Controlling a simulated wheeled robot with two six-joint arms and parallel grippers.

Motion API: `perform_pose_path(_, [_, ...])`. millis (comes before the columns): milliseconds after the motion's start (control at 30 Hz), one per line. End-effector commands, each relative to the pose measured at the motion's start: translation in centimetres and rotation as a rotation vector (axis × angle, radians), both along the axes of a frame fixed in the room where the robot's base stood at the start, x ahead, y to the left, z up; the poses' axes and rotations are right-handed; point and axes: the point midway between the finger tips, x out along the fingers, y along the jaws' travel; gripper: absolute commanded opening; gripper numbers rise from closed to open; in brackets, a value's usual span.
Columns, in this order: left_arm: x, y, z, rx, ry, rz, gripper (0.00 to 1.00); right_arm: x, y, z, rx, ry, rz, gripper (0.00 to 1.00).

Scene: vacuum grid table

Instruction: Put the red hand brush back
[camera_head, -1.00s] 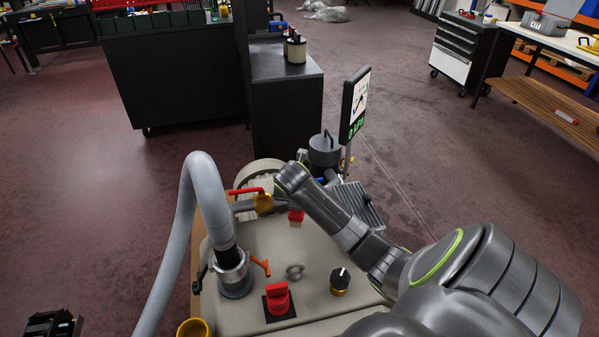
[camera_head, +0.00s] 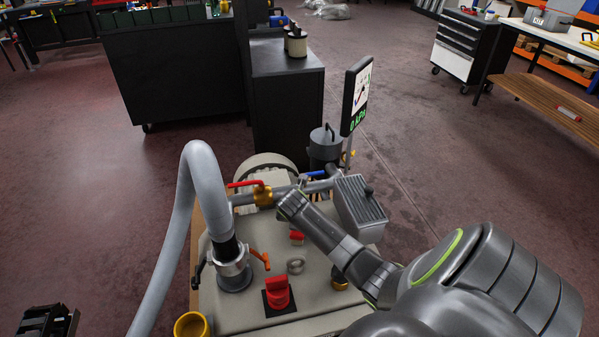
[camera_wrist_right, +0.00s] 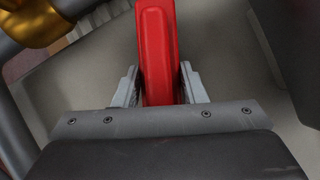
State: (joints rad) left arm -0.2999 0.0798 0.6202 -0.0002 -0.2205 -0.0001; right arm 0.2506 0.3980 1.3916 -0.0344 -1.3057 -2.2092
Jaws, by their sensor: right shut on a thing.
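Whether the bristles touch the table is unclear. A dark part at the bottom left corner of the head view looks like my left gripper (camera_head: 48,322); its fingers are too unclear to read.
Behind are a brass valve with red lever (camera_head: 263,195), a ribbed grey box (camera_head: 360,209) and a display (camera_head: 357,95).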

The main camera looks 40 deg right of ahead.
Motion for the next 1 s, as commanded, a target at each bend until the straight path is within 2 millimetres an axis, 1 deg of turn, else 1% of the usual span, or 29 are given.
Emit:
perform_pose_path(167, [0.0, 0.0, 0.0, 0.000, 0.000, 0.000, 0.36, 0.0, 0.0, 0.0, 0.002, 0.001, -0.001, 0.01])
perform_pose_path(200, [0.0, 0.0, 0.0, 0.000, 0.000, 0.000, 0.36, 0.0, 0.0, 0.0, 0.003, 0.001, -0.001, 0.42])
perform_pose_path(333, [0.0, 0.0, 0.0, 0.000, 0.000, 0.000, 0.36, 0.0, 0.0, 0.0, 0.003, 0.001, -0.001, 0.59])
perform_pose_path(600, [0.0, 0.0, 0.0, 0.000, -0.001, 0.000, 0.36, 0.0, 0.0, 0.1, 0.002, 0.001, -0.001, 0.59])
perform_pose_path(733, [0.0, 0.0, 0.2, 0.000, -0.001, 0.000, 0.36, -0.2, 0.2, 0.6, 0.002, 0.000, 0.000, 0.59])
perform_pose_path(867, [0.1, 0.0, 0.6, 0.000, -0.001, 0.000, 0.36, -0.7, 0.8, 1.9, 0.002, 0.000, 0.000, 0.59])
perform_pose_path(1000, [0.0, 0.0, 1.2, 0.000, -0.001, 0.000, 0.36, -1.4, 1.9, 4.1, 0.003, -0.002, 0.001, 0.59])
